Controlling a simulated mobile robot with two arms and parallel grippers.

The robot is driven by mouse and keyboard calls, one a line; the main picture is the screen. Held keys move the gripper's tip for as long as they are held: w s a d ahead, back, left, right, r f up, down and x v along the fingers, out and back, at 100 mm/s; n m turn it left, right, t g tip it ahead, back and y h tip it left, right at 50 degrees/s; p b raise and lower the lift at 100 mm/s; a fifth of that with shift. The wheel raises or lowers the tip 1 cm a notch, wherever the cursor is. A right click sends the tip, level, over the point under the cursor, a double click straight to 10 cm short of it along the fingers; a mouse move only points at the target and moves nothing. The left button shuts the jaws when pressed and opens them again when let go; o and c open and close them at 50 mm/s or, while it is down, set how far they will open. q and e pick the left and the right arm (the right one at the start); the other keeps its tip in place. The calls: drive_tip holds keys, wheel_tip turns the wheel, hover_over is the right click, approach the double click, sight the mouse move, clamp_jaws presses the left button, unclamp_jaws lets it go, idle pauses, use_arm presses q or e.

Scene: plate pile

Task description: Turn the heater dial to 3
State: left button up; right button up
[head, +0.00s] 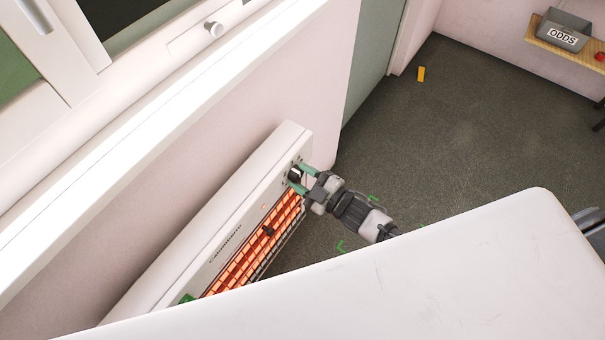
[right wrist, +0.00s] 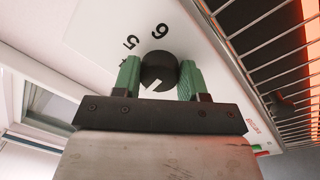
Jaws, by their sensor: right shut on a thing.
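The heater (head: 222,232) is a long white unit low against the wall, with a glowing orange grille. Its black round dial (head: 295,174) sits on the end panel nearest my right gripper (head: 298,178). In the right wrist view the dial (right wrist: 158,66) is between the two green fingers of my right gripper (right wrist: 159,78), which is shut on it. A white mark on the dial points toward the bottom of that view, slightly left. My left gripper is out of view.
A white window sill (head: 150,125) runs above the heater. A large white surface (head: 440,285) fills the lower right. A yellow block (head: 421,74) lies on the open dark floor (head: 450,130). A grey ODDS bin (head: 563,30) stands on a shelf at the far right.

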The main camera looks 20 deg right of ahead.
drive_tip(key=shift+m, duration=0.9)
drive_tip(key=shift+f, duration=0.1)
drive_tip(key=o, duration=0.9)
drive_tip(key=v, duration=1.1)
drive_tip(key=shift+a, duration=0.1)
